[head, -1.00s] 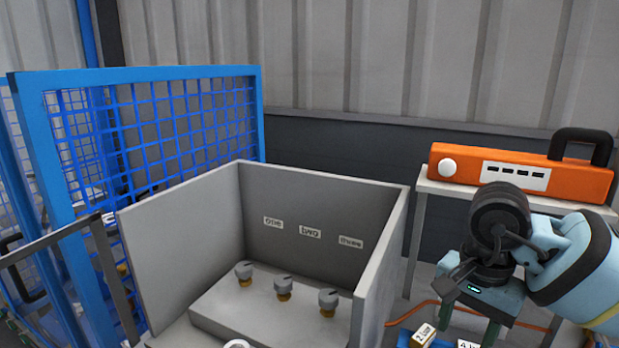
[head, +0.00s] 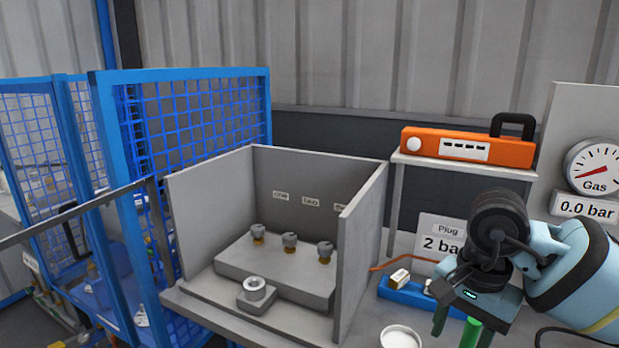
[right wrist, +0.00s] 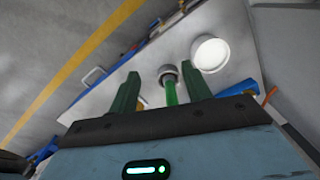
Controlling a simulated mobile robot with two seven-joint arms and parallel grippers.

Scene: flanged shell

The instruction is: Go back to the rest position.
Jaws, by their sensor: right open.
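My right gripper (right wrist: 162,95) is open, its two dark green fingers apart. In the head view it points down at the lower right (head: 464,328). A green cylindrical piece (right wrist: 171,92) shows between the fingers in the right wrist view, with a grey round end; I cannot tell how far below the fingertips it is. The same green piece shows under the gripper in the head view (head: 470,334). A grey flanged ring (head: 254,289) sits on a small block at the front of the grey open-topped booth (head: 210,195). My left gripper is not in view.
Several knobs (head: 289,241) stand on a step inside the booth. A blue tray (head: 405,292) and a white round dish (head: 400,338) lie near my right gripper. An orange case (head: 468,147) sits on a shelf behind. A gas gauge (head: 597,165) is at right. Blue mesh fencing (head: 190,120) is at left.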

